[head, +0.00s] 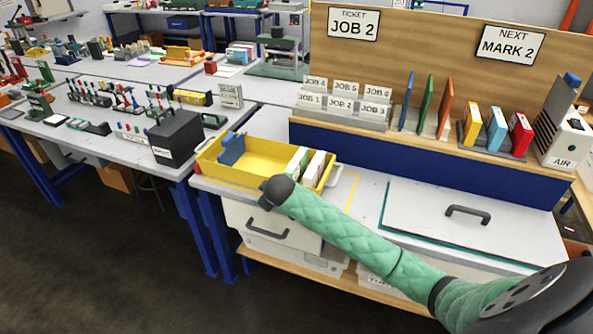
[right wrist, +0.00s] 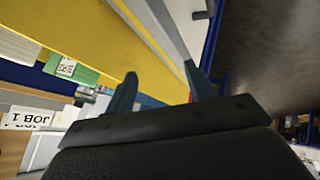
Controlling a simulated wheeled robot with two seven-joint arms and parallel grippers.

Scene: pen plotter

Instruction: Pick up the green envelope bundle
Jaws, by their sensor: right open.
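A green bundle with a white label, which looks like the green envelope bundle (right wrist: 88,76), stands in the yellow tray (right wrist: 155,78) in the right wrist view, left of my fingers. In the head view, two pale upright bundles with green showing (head: 298,161) stand at the right end of the yellow tray (head: 253,175). My right gripper (right wrist: 160,70) is open and empty, its fingers apart from the green bundle. In the head view its dark end (head: 270,193) is at the tray's front side, and its fingers are hard to make out. My left gripper is not in view.
A blue piece (head: 232,150) stands in the tray's left part. A dark box (head: 177,137) is on the table to the left. A grey lid with a handle (head: 455,228) lies right of the tray. JOB card holders (head: 342,108) stand behind.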

